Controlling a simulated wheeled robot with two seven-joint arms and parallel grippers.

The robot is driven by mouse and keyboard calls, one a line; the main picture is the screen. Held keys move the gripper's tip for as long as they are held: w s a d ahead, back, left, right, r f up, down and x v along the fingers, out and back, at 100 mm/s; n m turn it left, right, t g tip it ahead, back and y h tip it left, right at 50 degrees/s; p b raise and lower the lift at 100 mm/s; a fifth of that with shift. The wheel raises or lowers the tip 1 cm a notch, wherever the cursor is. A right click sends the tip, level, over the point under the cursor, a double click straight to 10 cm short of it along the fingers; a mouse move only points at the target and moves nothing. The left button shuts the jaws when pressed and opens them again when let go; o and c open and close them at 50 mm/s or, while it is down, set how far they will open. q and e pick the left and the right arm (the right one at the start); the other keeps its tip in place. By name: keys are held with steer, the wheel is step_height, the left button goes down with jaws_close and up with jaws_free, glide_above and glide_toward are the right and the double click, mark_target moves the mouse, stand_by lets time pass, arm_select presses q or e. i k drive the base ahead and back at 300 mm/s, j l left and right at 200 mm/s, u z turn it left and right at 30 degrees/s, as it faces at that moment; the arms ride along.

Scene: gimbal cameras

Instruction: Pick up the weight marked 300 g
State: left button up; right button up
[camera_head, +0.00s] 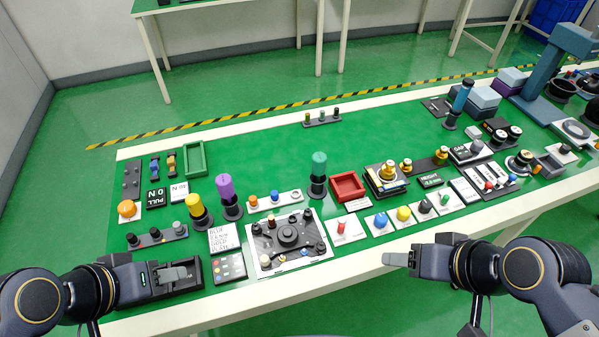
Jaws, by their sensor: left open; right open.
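Several brass weight-like pieces stand at the centre right of the green table: one on a square stand (388,172), a small one (406,165) beside it, and one on a dark strip (441,153). No 300 g marking is readable, so I cannot tell which piece is the 300 g weight. My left gripper (188,272) is open at the table's front left, over or beside a black tray (198,284). My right gripper (396,259) is open and empty at the front edge, right of centre, nearer to me than the brass pieces.
Purple (226,187), yellow (196,207) and teal (319,161) cylinders stand upright left and centre. A red tray (347,186) and a green tray (194,159) sit on the table. A blue-grey stand (543,88) rises at the right. The back middle is mostly clear.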

mark_target(387, 171)
steer(key=l, duration=0.55)
steer(key=i+l, duration=0.1)
steer(key=l, duration=0.4)
steer(key=l+u, duration=0.7)
steer(key=u, duration=0.15)
steer(key=k+l+u, duration=0.1)
steer(key=l+u, duration=0.35)
steer(key=j+u, duration=0.2)
steer(key=l, duration=0.1)
